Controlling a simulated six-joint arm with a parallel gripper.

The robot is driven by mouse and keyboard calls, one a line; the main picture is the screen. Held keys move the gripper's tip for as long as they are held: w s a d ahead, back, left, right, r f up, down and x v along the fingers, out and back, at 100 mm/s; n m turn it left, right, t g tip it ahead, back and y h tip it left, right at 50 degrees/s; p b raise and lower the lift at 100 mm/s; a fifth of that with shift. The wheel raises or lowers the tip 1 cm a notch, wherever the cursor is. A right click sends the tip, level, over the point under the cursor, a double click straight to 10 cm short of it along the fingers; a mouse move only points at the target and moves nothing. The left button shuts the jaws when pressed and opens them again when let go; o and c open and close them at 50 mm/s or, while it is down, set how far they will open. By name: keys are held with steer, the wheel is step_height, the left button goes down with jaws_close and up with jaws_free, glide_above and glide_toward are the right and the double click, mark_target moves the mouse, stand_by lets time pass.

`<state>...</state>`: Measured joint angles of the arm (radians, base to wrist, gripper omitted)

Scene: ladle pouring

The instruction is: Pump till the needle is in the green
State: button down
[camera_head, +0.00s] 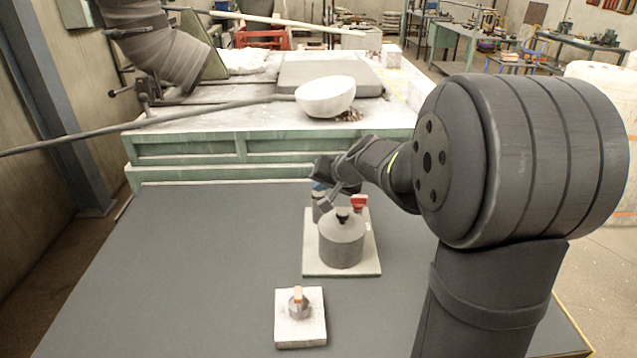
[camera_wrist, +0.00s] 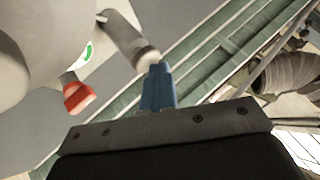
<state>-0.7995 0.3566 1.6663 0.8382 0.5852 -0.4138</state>
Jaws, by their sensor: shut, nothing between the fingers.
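A grey vessel (camera_head: 341,241) with a black knob stands on a pale board (camera_head: 315,268). A small upright pump cylinder (camera_head: 317,212) with a blue top (camera_head: 319,187) is behind it. The wrist view also shows the grey cylinder (camera_wrist: 128,38) and its blue top (camera_wrist: 158,88). A red handle (camera_head: 359,202) is at the vessel's back right and shows in the wrist view (camera_wrist: 78,96). A gauge face with a green arc (camera_wrist: 88,51) is partly visible; its needle cannot be made out. My gripper (camera_head: 328,200) is shut and empty, close at the blue top; I cannot tell whether they touch.
A small white block (camera_head: 290,333) with an orange-topped metal piece (camera_head: 298,298) is at the front. The grey table (camera_head: 190,270) is clear to the left. Behind is a green-sided bench (camera_head: 200,150) with a white bowl (camera_head: 325,97) and a long rod (camera_head: 190,117).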

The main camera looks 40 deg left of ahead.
mark_target(321, 195)
steer(key=shift+r, duration=2.1)
steer(key=shift+r, duration=2.55)
steer(key=shift+f, duration=0.1)
step_height(321, 195, up, 4)
steer(key=shift+f, duration=0.15)
